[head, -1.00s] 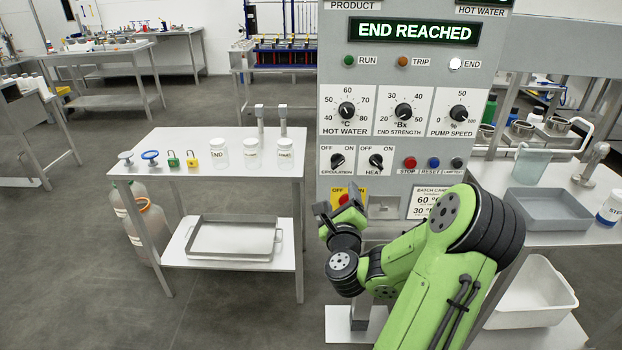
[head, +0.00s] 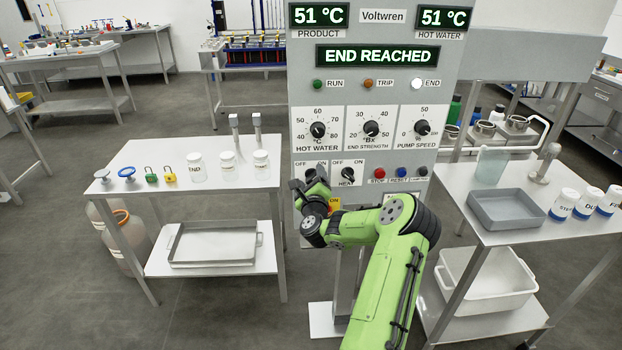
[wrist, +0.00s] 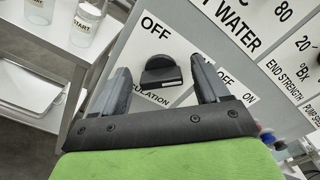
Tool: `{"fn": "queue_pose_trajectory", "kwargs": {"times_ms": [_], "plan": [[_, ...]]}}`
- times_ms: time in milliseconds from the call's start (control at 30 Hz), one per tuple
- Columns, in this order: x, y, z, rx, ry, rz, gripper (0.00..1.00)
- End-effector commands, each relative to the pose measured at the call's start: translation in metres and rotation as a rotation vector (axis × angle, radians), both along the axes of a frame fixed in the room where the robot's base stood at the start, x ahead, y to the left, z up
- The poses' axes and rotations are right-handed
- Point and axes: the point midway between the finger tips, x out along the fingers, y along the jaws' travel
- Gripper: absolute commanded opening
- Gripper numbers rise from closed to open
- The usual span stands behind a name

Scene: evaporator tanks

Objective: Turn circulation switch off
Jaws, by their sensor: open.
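The circulation switch (wrist: 162,70) is a black rotary knob on a white plate of the grey control panel (head: 450,60). In the wrist view, "OFF" is printed above it and part of "CIRCULATION" below. My gripper (wrist: 163,82) is open, with one finger on either side of the knob. I cannot tell whether the fingers touch it. In the head view, my gripper (head: 311,178) is in front of the panel's lower left and hides most of the switch. The heat switch (head: 348,174) is just to the right.
Red stop (head: 379,173) and blue reset (head: 402,172) buttons sit right of the heat switch. Dials are above. A table with jars (head: 196,168) stands left; a table with a grey tray (head: 505,209) stands right. The display reads "END REACHED" (head: 377,56).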

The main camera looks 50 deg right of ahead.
Motion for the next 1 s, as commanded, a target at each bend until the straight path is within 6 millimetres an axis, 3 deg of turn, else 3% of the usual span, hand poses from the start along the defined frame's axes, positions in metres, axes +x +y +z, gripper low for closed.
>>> {"fn": "queue_pose_trajectory", "kwargs": {"times_ms": [67,433,1000], "plan": [[-0.0002,0.0001,-0.0001,0.0,0.0,0.0,0.73],[-0.0003,0.0003,0.0003,-0.001,-0.001,0.0,0.18],[0.0008,0.0009,0.0005,-0.132,0.147,0.001,0.18]]}}
